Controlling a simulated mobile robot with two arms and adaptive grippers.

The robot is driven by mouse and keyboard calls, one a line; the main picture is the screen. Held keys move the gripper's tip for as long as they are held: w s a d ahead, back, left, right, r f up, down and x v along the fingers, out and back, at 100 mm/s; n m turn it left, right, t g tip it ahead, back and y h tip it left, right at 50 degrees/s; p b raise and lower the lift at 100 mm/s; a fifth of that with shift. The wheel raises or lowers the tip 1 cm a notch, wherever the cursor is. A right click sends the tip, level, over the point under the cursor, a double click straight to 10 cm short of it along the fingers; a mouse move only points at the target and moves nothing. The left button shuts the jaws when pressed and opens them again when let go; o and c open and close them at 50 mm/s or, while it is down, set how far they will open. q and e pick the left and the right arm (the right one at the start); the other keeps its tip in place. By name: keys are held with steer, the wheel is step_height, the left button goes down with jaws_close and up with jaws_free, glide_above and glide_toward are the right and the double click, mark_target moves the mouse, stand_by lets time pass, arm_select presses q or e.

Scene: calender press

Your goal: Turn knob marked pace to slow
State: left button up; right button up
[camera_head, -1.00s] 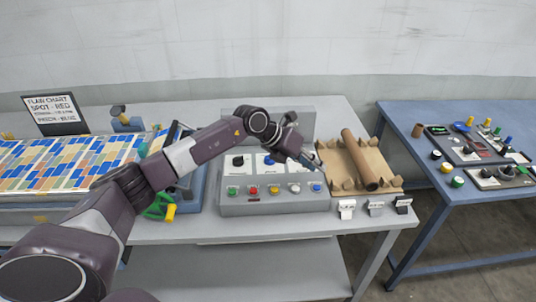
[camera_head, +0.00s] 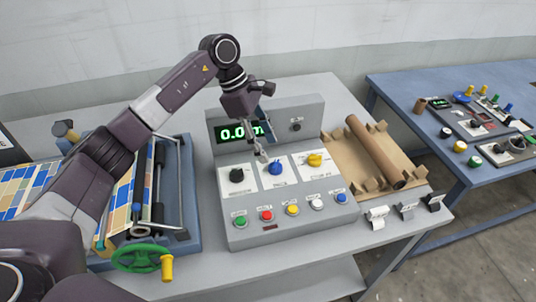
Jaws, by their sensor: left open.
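A grey control box (camera_head: 290,233) stands on the table with three knobs on its sloped face: a black knob (camera_head: 236,175) at left, a blue knob (camera_head: 275,168) in the middle and a yellow knob (camera_head: 314,160) at right. Their small labels are too blurred to read surely, so I cannot tell which says pace. My left gripper (camera_head: 262,151) is open and points down just above and behind the blue knob. Whether a finger touches the knob I cannot tell. My right gripper is not in view.
A green display (camera_head: 229,133), partly covered by my gripper, stands behind the knobs. Several coloured buttons (camera_head: 292,209) line the box front. A press with a green handwheel (camera_head: 137,258) is at left. A cardboard tray with a brown roll (camera_head: 374,153) is at right.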

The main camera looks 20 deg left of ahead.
mark_target(275, 163)
arm_select(q)
steer(key=p+x, duration=0.1)
steer(key=x, duration=0.3)
steer(key=shift+s+d, duration=0.15)
steer(key=shift+d, duration=0.1)
steer(key=shift+d+f+p, duration=0.1)
steer(key=shift+f+p, duration=0.35)
steer(key=shift+f, duration=0.55)
steer(key=c, duration=1.1)
steer(key=shift+c, duration=0.3)
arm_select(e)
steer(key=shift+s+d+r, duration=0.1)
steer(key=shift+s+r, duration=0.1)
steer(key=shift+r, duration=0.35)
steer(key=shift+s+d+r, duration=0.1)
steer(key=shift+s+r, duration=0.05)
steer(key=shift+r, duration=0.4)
